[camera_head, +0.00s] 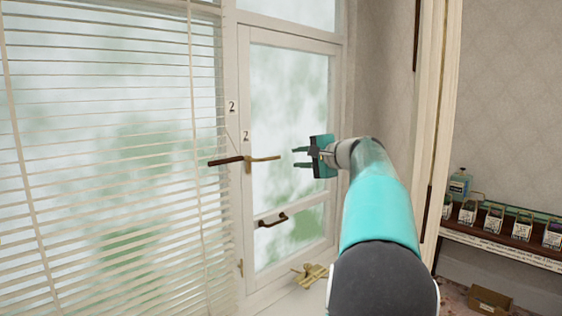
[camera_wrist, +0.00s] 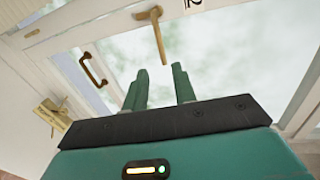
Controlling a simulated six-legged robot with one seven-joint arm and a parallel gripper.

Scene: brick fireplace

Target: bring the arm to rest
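My gripper (camera_head: 300,157) is held out at the end of my raised teal arm (camera_head: 380,205), in front of the window. Its two fingers point left and stand apart, with nothing between them. In the wrist view the green fingers (camera_wrist: 160,88) also stand apart and empty. A brass window handle (camera_head: 263,158) lies just left of the fingertips in the head view, with a visible gap. It also shows above the fingers in the wrist view (camera_wrist: 158,35). Its exact distance in depth cannot be told.
The window frame (camera_head: 243,200) and white blinds (camera_head: 110,150) fill the left. A dark pull handle (camera_head: 272,220) sits lower on the frame. A brass fitting (camera_head: 310,274) is at the sill. A shelf with several small boxes (camera_head: 493,219) stands right, beyond a pale post (camera_head: 436,120).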

